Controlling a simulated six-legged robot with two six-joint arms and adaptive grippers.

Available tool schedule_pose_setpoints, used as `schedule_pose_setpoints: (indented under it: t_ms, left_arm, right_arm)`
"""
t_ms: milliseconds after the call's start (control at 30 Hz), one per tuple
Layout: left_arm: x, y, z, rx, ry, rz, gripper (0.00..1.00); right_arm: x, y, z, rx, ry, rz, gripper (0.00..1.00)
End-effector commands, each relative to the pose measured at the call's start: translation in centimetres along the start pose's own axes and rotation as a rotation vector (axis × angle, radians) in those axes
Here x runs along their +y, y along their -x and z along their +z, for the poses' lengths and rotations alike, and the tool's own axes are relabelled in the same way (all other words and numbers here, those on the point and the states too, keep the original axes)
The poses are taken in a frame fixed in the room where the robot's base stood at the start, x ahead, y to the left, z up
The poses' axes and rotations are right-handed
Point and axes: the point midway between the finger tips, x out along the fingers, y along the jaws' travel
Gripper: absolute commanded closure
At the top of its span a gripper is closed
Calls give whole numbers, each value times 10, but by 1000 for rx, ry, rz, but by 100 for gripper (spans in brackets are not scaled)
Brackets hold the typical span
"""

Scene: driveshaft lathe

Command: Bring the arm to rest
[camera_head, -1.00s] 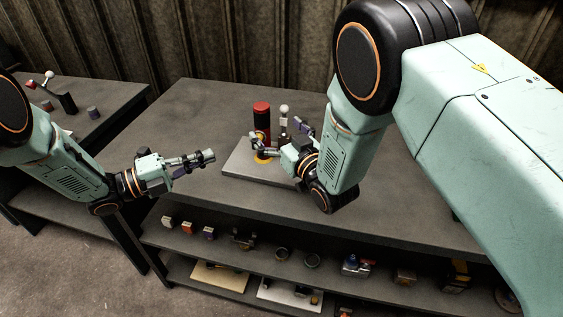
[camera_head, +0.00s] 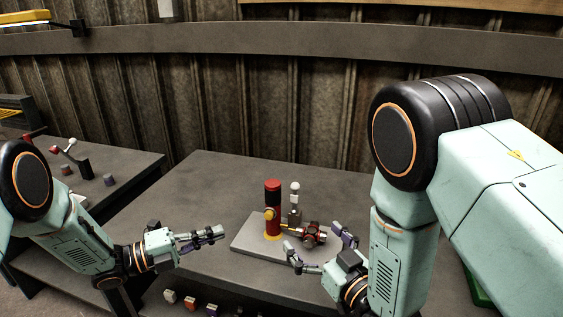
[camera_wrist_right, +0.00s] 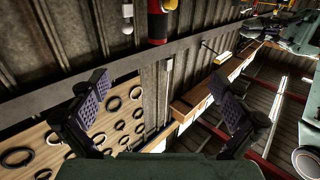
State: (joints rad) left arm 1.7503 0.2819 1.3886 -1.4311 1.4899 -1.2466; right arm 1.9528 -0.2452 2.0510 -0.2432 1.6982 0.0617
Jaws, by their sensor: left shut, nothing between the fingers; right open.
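My left gripper (camera_head: 214,235) is shut and empty, held left of the grey plate on the table. My right gripper (camera_head: 318,250) is open and empty, just in front of the plate's right side, apart from the parts there. Its spread fingers also show in the right wrist view (camera_wrist_right: 158,98), with nothing between them. On the grey plate (camera_head: 250,246) stand a red cylinder (camera_head: 273,205) with a black band and yellow base, and a grey post with a white knob (camera_head: 295,187). A red and dark metal part (camera_head: 313,234) sits at the plate's right, by a yellow rod.
The table (camera_head: 195,187) is clear left of and behind the plate. A second table (camera_head: 132,161) with small parts stands at the left. Small blocks (camera_head: 190,302) lie on a shelf below. The right wrist view shows a wall board (camera_wrist_right: 118,115) with several dark rings.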

Motion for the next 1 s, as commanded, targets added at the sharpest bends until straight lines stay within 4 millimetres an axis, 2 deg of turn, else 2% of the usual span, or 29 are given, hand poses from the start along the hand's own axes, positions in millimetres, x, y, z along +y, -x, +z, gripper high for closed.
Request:
schedule_pose_setpoints:
  t_ms: [167, 267, 800, 1000]
  left_arm:
    - [0, 0, 0, 0, 0, 0, 100]
    - [0, 0, 0, 0, 0, 0, 100]
    - [0, 0, 0, 0, 0, 0, 100]
    - [0, 0, 0, 0, 0, 0, 100]
  right_arm:
    - [0, -3, 0, 0, 0, 0, 0]
    - [0, -11, 0, 2, 1, -1, 0]
    - [0, -96, 0, 3, 0, -1, 0]
    - [0, -118, 0, 1, 0, 0, 0]
